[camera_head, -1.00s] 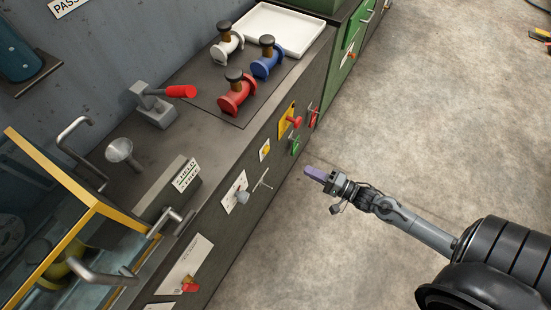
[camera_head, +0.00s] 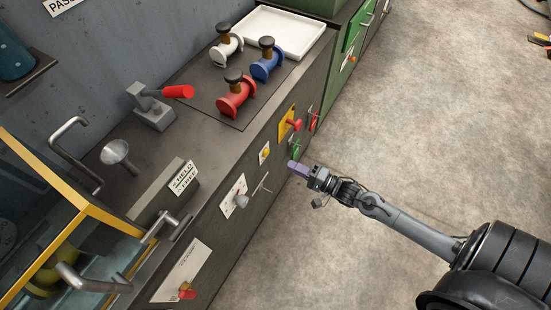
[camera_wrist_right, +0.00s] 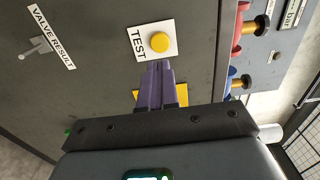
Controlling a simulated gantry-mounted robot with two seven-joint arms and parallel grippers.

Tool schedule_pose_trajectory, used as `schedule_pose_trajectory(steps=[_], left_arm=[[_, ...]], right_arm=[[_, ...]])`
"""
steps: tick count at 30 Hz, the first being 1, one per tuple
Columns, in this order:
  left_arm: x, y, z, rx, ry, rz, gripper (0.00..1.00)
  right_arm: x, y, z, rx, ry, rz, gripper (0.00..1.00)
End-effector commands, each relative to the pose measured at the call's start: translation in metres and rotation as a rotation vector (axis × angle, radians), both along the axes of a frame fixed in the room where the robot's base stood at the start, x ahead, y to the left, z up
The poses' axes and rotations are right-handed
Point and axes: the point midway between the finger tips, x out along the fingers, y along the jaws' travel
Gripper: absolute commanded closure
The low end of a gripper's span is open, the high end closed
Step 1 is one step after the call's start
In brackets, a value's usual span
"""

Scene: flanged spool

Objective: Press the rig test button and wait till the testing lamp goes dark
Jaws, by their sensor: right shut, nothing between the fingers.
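The test button is a round yellow cap (camera_wrist_right: 159,42) on a white plate lettered TEST in the right wrist view. In the head view the yellow button (camera_head: 265,153) sits on the front of the dark cabinet. My right gripper (camera_head: 294,167) has purple fingers, shut and empty. It is in front of the cabinet, to the right of the button and apart from it. I cannot pick out a testing lamp. My left gripper is not in view.
A red knob on a yellow plate (camera_head: 284,131) and a green-marked control (camera_head: 295,147) are near my fingers. A grey knob (camera_head: 241,201) sits further left. Red (camera_head: 236,97), blue (camera_head: 267,61) and white (camera_head: 226,48) spools stand on top.

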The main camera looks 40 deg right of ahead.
Motion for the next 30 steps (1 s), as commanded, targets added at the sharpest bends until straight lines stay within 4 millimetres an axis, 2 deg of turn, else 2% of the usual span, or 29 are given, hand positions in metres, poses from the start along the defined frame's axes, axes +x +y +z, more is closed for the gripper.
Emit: schedule_pose_trajectory(steps=[1, 6, 12, 18, 30], left_arm=[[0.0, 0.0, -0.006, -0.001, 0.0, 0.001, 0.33], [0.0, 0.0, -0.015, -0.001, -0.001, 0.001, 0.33], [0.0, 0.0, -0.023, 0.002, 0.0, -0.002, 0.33], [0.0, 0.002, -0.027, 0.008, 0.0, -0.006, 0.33], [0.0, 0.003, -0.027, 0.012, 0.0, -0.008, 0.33]], right_arm=[[0.011, 0.003, -0.002, -0.001, -0.004, 0.0, 1.0], [0.038, 0.013, -0.002, 0.0, -0.002, 0.001, 1.0], [0.062, 0.02, -0.001, -0.001, -0.003, 0.0, 1.0], [0.072, 0.024, 0.0, 0.0, 0.0, 0.0, 1.0], [0.074, 0.024, 0.0, 0.0, 0.001, 0.0, 1.0]])
